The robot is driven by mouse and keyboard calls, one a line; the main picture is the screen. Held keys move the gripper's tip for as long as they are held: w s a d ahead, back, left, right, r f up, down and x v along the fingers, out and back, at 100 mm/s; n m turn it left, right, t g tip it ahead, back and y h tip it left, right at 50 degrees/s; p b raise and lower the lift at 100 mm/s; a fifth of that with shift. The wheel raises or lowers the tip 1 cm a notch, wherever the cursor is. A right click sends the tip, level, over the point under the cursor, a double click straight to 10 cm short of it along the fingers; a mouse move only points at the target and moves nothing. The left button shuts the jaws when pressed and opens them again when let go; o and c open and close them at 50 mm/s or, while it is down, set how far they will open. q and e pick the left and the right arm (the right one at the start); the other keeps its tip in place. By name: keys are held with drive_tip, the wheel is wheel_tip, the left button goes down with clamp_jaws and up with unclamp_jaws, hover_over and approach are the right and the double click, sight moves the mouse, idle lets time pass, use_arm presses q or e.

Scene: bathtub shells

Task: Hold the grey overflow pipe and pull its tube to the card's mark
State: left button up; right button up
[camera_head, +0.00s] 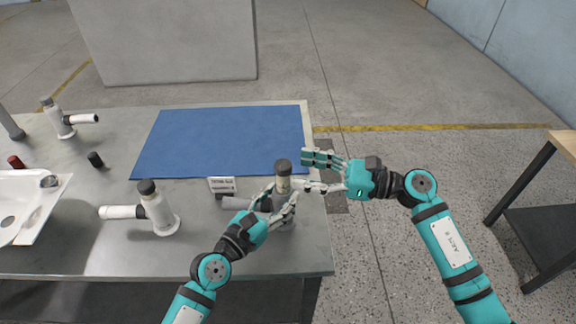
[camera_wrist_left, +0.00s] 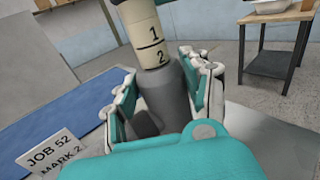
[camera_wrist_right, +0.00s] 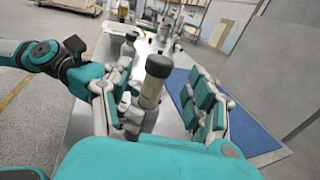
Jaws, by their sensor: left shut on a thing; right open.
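The grey overflow pipe (camera_head: 284,222) stands upright near the table's right end. Its cream tube (camera_wrist_left: 148,42) rises from the grey body (camera_wrist_left: 168,92), showing the numbers 1 and 2, with 2 just above the body. A dark cap (camera_wrist_right: 158,66) tops the tube. My left gripper (camera_head: 279,203) is shut on the grey body. My right gripper (camera_head: 304,172) is open, with its fingers reaching to either side of the tube's top, and holds nothing. The card (camera_head: 221,185) stands left of the pipe and reads JOB 52, MARK 2 in the left wrist view (camera_wrist_left: 52,160).
A blue mat (camera_head: 225,140) lies behind the pipe. A white overflow pipe (camera_head: 158,213) stands to the left, another (camera_head: 62,123) farther back. A white tub shell (camera_head: 35,200) and small dark caps are at the left. The table's right edge is close to the pipe.

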drive_tip(key=v, duration=0.6)
drive_tip(key=shift+d, duration=0.3)
use_arm(q)
drive_tip(key=o, duration=1.3)
drive_tip(key=shift+o, duration=0.2)
drive_tip(key=shift+s, duration=0.1)
